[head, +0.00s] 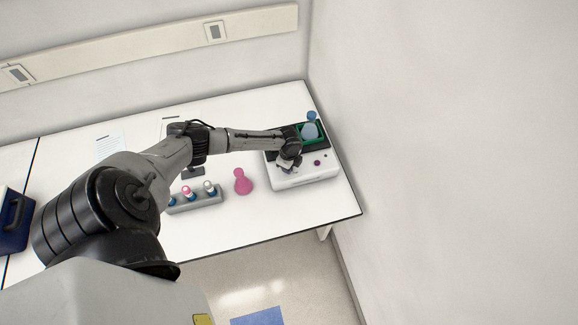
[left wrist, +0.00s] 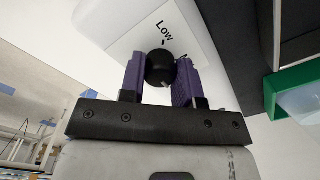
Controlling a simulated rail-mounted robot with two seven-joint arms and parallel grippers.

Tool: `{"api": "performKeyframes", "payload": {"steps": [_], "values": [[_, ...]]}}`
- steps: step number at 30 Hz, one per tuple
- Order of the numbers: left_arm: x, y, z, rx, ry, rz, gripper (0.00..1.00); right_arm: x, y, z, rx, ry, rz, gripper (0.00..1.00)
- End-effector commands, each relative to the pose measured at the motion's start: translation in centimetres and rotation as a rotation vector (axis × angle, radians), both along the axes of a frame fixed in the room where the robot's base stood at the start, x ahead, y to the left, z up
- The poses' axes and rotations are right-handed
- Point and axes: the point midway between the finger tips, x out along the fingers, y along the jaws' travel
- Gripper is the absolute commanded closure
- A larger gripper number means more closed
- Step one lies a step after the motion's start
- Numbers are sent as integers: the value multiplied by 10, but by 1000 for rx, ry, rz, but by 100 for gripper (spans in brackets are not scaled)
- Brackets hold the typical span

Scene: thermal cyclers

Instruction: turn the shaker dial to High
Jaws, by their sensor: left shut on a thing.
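The shaker (head: 305,178) is a white unit with a dark top, at the right end of the bench. Its black dial (left wrist: 159,67) shows in the left wrist view, on a white panel with the label "Low" (left wrist: 164,31) above it and a small dark mark between them. My left gripper (left wrist: 161,76) has its purple fingers on both sides of the dial and is shut on it. In the head view the left gripper (head: 287,168) is over the shaker's left part and hides the dial. No "High" label is visible. My right gripper is in neither view.
A flask with blue content (head: 310,131) sits on the green-edged shaker platform. A pink flask (head: 242,182) and a grey rack (head: 197,201) with several bottles stand left of the shaker. The wall (head: 450,150) is close on the right.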

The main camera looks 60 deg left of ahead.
Motion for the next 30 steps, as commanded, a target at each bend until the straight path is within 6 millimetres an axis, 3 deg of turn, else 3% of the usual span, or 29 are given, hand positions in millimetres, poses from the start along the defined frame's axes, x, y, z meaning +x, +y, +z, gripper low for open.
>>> {"api": "performKeyframes", "payload": {"steps": [18,30], "values": [[1,0,0,-1,-2,-547,93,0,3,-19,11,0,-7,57],[1,0,1,-1,-3,-738,93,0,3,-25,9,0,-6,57]]}}
